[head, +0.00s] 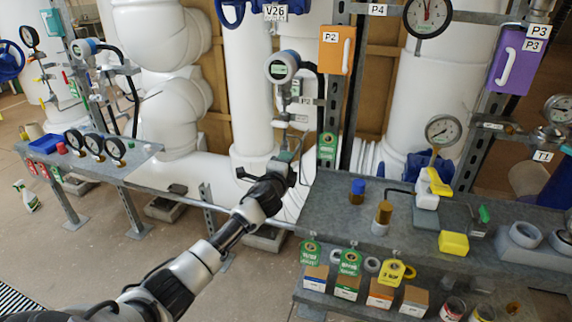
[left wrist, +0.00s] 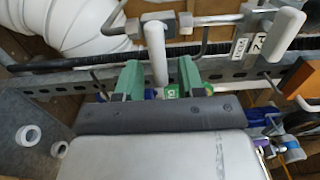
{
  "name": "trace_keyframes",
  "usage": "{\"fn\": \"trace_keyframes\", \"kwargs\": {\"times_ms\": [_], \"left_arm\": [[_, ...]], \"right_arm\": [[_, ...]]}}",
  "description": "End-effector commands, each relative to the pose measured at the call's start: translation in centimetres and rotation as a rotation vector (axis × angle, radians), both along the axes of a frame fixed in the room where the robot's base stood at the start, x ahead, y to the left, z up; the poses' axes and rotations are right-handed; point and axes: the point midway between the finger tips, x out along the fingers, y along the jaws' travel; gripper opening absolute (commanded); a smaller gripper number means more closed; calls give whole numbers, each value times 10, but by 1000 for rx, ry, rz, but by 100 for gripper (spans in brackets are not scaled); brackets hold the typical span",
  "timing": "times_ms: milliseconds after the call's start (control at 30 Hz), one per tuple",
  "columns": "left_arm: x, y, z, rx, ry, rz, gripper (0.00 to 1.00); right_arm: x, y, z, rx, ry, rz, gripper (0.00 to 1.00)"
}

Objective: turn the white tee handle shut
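A white cylindrical handle (left wrist: 157,55) hangs from a grey fitting in the left wrist view, probably the tee handle. My left gripper (left wrist: 160,80) has its two green fingers apart, one on each side of this handle's lower end. A gap shows on the right; contact on the left is hard to judge. A second white handle (left wrist: 276,34) is at the upper right of that view. In the head view my left gripper (head: 292,158) reaches up to the pipework below the white fitting (head: 297,120); the handle is hard to make out there. My right gripper is not in view.
A grey bench (head: 330,205) with bottles and a yellow block (head: 453,243) stands right of my left arm. A grey side table (head: 130,165) with gauges is at the left. An orange box (head: 336,50) and a digital gauge (head: 282,68) are above the gripper.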

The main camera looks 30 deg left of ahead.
Motion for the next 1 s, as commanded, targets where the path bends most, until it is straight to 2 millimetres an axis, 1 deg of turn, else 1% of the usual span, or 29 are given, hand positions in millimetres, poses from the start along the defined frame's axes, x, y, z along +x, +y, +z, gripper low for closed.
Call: {"fn": "trace_keyframes", "kwargs": {"times_ms": [167,267,367,700,800,900,1000], "left_arm": [[-1,0,1,-2,-1,0,39],[-6,-1,0,-1,-1,-1,39],[-17,-4,0,0,0,-1,39],[-76,-18,-1,0,1,-2,39],[-89,-21,-1,0,1,-1,39],[-99,-24,-1,0,0,-1,39],[-104,-25,0,-1,0,0,39]], "right_arm": [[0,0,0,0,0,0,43],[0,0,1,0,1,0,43],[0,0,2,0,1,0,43],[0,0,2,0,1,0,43],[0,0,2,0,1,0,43],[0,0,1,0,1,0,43],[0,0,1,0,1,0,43]]}}
